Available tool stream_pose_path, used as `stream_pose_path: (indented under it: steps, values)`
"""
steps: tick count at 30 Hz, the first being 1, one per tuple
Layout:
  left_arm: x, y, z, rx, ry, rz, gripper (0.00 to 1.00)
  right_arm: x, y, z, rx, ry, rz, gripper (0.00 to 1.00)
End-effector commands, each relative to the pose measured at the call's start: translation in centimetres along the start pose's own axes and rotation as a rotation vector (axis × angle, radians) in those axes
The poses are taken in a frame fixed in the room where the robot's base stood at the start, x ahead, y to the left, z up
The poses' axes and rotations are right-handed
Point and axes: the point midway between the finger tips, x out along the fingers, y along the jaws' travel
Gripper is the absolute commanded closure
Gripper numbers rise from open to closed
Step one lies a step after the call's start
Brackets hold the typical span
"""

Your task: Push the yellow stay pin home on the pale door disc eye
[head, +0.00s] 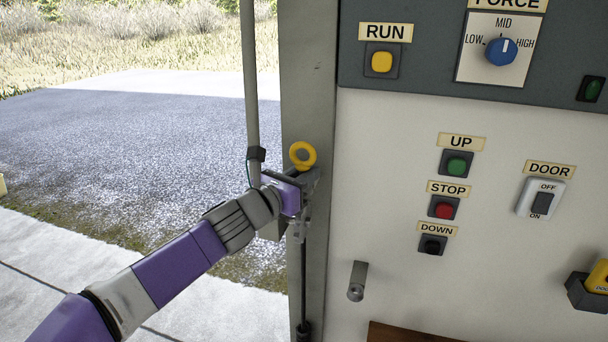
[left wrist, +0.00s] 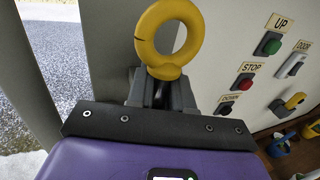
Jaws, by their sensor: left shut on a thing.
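The yellow stay pin (head: 303,167) shows as a ring-shaped head at the edge of the grey post, beside the white panel. The ring also stands up large in the left wrist view (left wrist: 163,72). My left gripper (head: 305,182) is at the pin, just below the ring. Its grey fingers (left wrist: 160,93) are shut on the pin's lower part, hiding the shank. I cannot make out the pale door disc eye or how deep the pin sits; the gripper and fingers cover that spot. My right gripper is out of view.
A grey post (head: 308,75) and a thin upright rod (head: 250,80) stand close to the gripper. The white panel (head: 400,200) carries buttons, a door switch (head: 541,200) and a protruding peg (head: 357,281). A yellow object sits in a dark holder (head: 585,293) at right. Open paving lies left.

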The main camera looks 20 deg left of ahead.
Motion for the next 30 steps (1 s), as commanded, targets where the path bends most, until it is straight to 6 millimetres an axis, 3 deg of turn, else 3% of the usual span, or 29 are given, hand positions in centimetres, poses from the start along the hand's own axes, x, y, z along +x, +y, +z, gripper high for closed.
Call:
stream_pose_path:
  steps: [13,30]
  values:
    - [0.0,0.0,-0.5,-0.001,0.003,0.000,1.00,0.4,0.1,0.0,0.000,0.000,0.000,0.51]
    - [0.0,0.0,1.9,0.000,-0.001,-0.001,1.00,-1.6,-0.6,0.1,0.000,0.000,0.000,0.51]
